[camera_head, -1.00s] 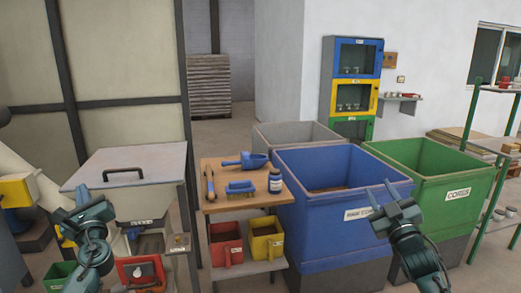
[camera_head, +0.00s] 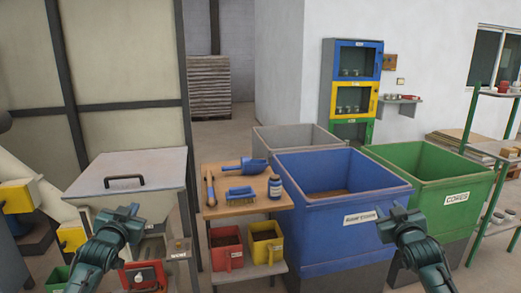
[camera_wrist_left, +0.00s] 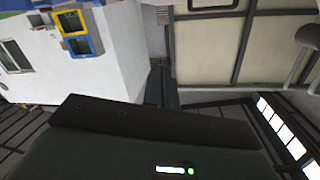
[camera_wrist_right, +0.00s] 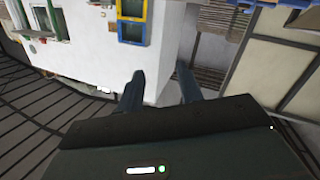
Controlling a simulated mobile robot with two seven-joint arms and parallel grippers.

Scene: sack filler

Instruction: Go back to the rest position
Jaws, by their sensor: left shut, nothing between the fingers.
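My left gripper (camera_head: 127,211) is raised in front of the grey lidded bin at the left of the head view. Its fingers are together and empty, and in the left wrist view (camera_wrist_left: 167,85) they show as one dark strip. My right gripper (camera_head: 400,212) is raised in front of the blue bin's right front corner. In the right wrist view its two fingers (camera_wrist_right: 160,88) stand apart with nothing between them. Neither gripper holds anything.
A small wooden table (camera_head: 211,207) holds a blue scoop (camera_head: 244,165), a brush (camera_head: 240,192) and a bottle (camera_head: 275,187). The blue bin (camera_head: 320,235) and the green bin (camera_head: 457,205) stand at the right. The grey lidded bin (camera_head: 140,165) is closed.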

